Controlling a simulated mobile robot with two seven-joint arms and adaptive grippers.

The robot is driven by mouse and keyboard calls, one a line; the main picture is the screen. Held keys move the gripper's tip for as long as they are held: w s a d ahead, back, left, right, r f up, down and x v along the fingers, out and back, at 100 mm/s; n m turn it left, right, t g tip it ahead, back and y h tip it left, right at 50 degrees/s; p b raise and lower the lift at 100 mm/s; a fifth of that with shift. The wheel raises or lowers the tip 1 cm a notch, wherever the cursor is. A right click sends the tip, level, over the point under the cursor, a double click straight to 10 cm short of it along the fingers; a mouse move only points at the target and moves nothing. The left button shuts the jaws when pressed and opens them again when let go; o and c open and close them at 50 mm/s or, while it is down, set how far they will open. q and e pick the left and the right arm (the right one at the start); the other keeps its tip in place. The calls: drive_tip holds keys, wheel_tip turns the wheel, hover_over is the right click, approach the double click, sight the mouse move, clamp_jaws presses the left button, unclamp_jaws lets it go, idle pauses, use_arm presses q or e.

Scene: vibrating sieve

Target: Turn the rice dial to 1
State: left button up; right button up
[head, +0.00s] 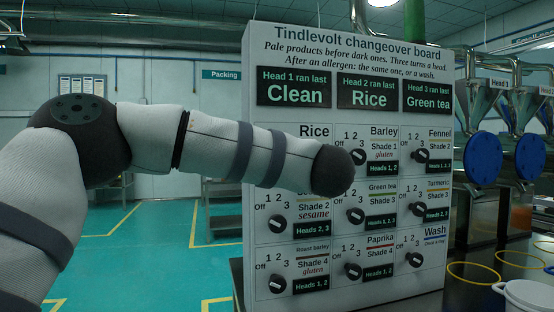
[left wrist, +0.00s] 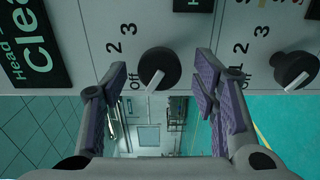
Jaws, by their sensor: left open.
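The changeover board (head: 340,32) stands upright in the head view, with rows of black dials. The "Rice" label (head: 314,131) shows at the top left of the grid, but my left arm hides the dial under it. In the left wrist view, the rice dial (left wrist: 160,68) is a round black knob whose white pointer is turned to the Off side. "2", "3" and "Off" show beside it; "1" is hidden. My left gripper (left wrist: 161,70) is open, with one finger on each side of the dial and gaps between. Its depth relative to the knob is unclear.
A neighbouring dial (left wrist: 296,70) lies just beyond the right finger in the left wrist view. The barley dial (head: 358,157) is close to my arm in the head view. Hoppers with blue discs (head: 484,158) stand right of the board. Green floor is open at left.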

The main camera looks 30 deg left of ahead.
use_arm(q)
drive_tip(key=shift+x, duration=1.2)
drive_tip(key=c, duration=1.2)
drive_tip(key=shift+s+r+m+p, duration=0.1)
drive_tip(key=shift+r+m+p, duration=0.2)
drive_tip(key=shift+p, duration=0.1)
drive_tip(key=m+p, duration=0.3)
drive_tip(key=shift+s+r, duration=0.1)
drive_tip(key=shift+r, duration=0.1)
drive_tip(key=shift+f+m+p, duration=0.3)
drive_tip(key=shift+m+p, duration=0.05)
drive_tip(key=shift+m, duration=0.85)
drive_tip(key=shift+f+m, duration=0.2)
drive_tip(key=shift+m, duration=0.6)
use_arm(e)
drive_tip(key=w+r+t, duration=0.2)
drive_tip(key=w+r, duration=0.3)
drive_tip(key=w, duration=0.1)
drive_tip(key=shift+r, duration=0.4)
use_arm(q)
drive_tip(key=shift+m, duration=0.3)
